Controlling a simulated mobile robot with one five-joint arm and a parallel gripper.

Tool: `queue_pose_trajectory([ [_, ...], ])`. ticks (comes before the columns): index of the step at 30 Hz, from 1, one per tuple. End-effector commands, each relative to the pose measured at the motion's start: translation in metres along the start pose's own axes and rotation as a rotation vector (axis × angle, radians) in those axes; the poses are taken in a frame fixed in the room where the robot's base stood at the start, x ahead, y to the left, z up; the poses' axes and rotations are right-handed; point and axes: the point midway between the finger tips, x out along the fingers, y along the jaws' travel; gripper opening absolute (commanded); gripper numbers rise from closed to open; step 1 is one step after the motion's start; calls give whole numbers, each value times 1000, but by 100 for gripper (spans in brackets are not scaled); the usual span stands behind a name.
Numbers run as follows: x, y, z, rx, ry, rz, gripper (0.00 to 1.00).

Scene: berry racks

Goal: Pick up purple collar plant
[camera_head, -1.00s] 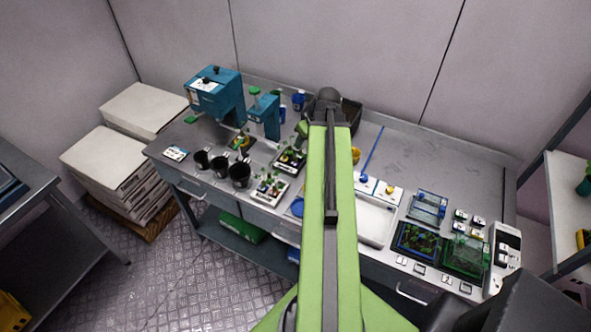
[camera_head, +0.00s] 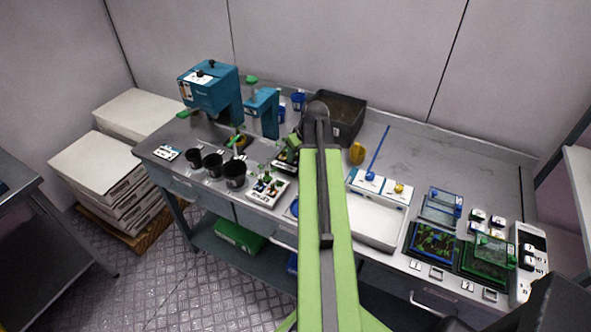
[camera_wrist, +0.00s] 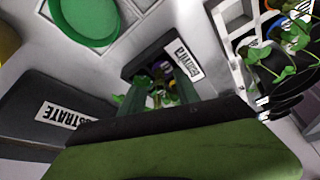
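In the wrist view my gripper (camera_wrist: 160,97) points at a dark-walled tray (camera_wrist: 146,62) with a white label. Its two dark green fingers are apart. Small leafy plants (camera_wrist: 168,97) show between and beyond the fingers, with a hint of purple (camera_wrist: 165,70) at the far side of the tray. I cannot tell whether that is the purple collar plant, and no contact with a finger is clear. In the head view my arm hides the gripper itself, and part of a plant tray (camera_head: 284,166) shows left of the arm.
A white rack of seedlings (camera_head: 264,201) and several black pots (camera_head: 235,174) stand left on the bench. A dark bin (camera_head: 348,118) stands behind my arm; a substrate box (camera_wrist: 30,110) shows in the wrist view. A white tray (camera_head: 352,228) lies right. The back right bench is mostly clear.

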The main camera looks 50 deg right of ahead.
Motion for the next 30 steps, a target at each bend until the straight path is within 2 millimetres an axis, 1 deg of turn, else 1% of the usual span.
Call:
queue_pose_trajectory([
  [4,-2,0,-1,0,0,0,38],
  [5,-2,0,-1,0,0,0,36],
  [13,-2,0,-1,0,0,0,0],
  [30,-2,-1,-1,0,0,0,0],
])
